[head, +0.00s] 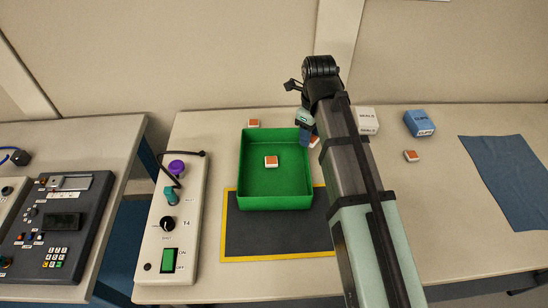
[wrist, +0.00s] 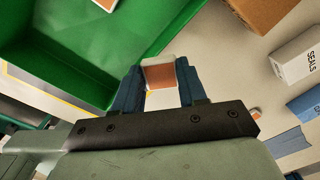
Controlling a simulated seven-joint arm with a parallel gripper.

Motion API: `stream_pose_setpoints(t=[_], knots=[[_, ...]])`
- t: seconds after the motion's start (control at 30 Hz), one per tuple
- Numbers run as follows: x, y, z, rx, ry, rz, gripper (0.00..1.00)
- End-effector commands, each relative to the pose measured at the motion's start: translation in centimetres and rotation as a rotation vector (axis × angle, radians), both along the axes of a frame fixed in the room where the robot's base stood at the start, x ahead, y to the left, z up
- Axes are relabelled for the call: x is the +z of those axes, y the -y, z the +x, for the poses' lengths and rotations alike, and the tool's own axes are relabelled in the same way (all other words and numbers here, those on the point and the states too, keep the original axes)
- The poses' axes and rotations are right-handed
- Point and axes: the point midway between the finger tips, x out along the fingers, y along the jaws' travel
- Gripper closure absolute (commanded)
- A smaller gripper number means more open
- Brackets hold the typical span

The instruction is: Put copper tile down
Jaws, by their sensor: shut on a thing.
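My gripper (wrist: 158,88) is shut on a copper tile (wrist: 160,74), a small white-edged square with a copper face, held between its blue fingers. In the head view my gripper (head: 307,138) is at the right wall of the green tray (head: 245,170), near its back corner; the held tile is largely hidden there. The tray also shows at the left in the wrist view (wrist: 100,80). Another copper tile (head: 271,161) lies inside the tray. I cannot tell how high the held tile is above the bench.
Loose tiles lie behind the tray (head: 253,123) and at the right (head: 410,156). A white box (head: 367,120) and a blue box (head: 419,123) stand at the back right. A control box (head: 172,220) is left of the tray. A dark yellow-edged mat (head: 270,235) is bare in front.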

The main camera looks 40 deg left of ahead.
Motion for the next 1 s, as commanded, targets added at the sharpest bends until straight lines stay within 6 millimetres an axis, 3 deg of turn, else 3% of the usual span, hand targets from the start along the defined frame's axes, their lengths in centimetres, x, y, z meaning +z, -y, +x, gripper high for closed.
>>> stream_pose_setpoints(t=[0.2,0.53,1.0], knots=[[0.1,-3.7,-5.7,0.122,0.001,0.002,0.87],[0.3,-6.7,-12.7,0.406,0.004,-0.001,0.87],[0.2,-5.6,-13.4,0.965,0.002,-0.014,0.87]])
